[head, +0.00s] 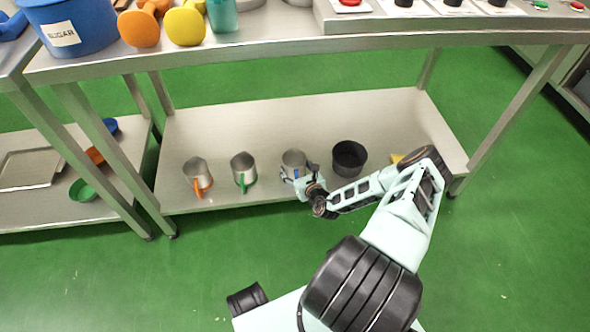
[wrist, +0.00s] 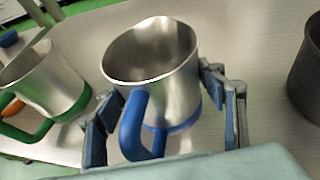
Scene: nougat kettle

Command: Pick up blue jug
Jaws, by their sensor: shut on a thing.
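The blue jug (wrist: 165,65) is a steel jug with a blue handle and a blue band at its base. In the head view the blue jug (head: 293,160) is on the lower shelf, third from the left in the row. My gripper (wrist: 165,120) has its fingers on either side of the jug, with the handle between them, facing the wrist camera. In the head view my gripper (head: 305,182) is at the front of the jug and partly hides it. The jug is upright; I cannot tell whether its base touches the shelf.
A green-handled jug (head: 243,168) and an orange-handled jug (head: 198,174) stand to the left on the lower shelf (head: 260,120). A dark pot (head: 349,158) stands close on the right.

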